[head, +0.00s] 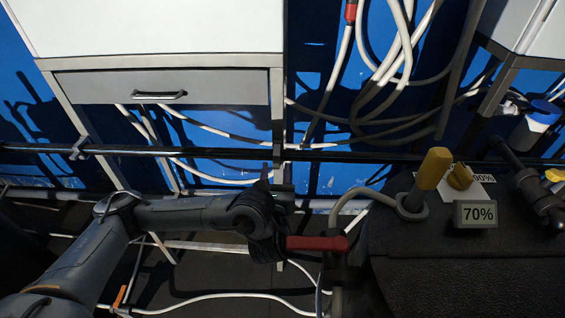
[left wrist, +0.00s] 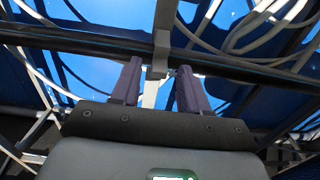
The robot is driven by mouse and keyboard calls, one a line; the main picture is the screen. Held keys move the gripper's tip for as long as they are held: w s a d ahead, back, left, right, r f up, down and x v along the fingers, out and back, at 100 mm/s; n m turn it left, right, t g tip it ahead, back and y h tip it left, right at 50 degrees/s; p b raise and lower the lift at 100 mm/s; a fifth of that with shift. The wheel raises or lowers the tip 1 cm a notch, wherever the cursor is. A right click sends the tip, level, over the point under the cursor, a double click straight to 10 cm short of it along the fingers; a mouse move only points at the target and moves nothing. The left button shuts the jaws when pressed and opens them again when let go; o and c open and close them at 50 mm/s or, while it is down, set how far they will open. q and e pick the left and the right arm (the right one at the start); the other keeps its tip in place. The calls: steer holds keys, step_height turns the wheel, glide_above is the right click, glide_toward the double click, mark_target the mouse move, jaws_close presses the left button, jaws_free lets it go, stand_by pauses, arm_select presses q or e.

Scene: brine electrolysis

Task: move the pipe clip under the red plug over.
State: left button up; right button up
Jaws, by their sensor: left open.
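A red plug (head: 351,12) sits on a white cable at the top of the head view. A dark horizontal pipe (head: 380,156) runs below it, and also crosses the left wrist view (left wrist: 235,68). A pale grey clip (left wrist: 160,54) sits on the pipe there, between and just beyond my fingertips. In the head view the clip is hard to tell from the metal post. Another clip (head: 80,147) is on the pipe farther left. My left gripper (head: 284,190) is open below the pipe; its two fingers (left wrist: 158,80) are apart with nothing visibly held. My right gripper is not in view.
A red-handled valve (head: 317,243) is close to the right of my left wrist. A dark bench (head: 450,280) with a 70% label (head: 475,214) and yellow-capped parts stands right. A white drawer cabinet (head: 160,85) is above the pipe. Loose cables hang behind.

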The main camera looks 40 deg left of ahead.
arm_select(q)
steer(key=shift+w+a, duration=0.35)
steer(key=shift+a, duration=0.05)
steer(key=shift+d, duration=0.1)
steer(key=shift+s, duration=0.1)
steer(key=shift+c, duration=0.7)
jaws_close()
steer(key=r+g+h+p, duration=0.1)
steer(key=p, duration=0.4)
steer(key=shift+w+r, duration=0.1)
steer(key=shift+w, duration=0.1)
steer(key=shift+g+p, duration=0.3)
steer(key=shift+g, duration=0.1)
steer(key=shift+f, duration=0.2)
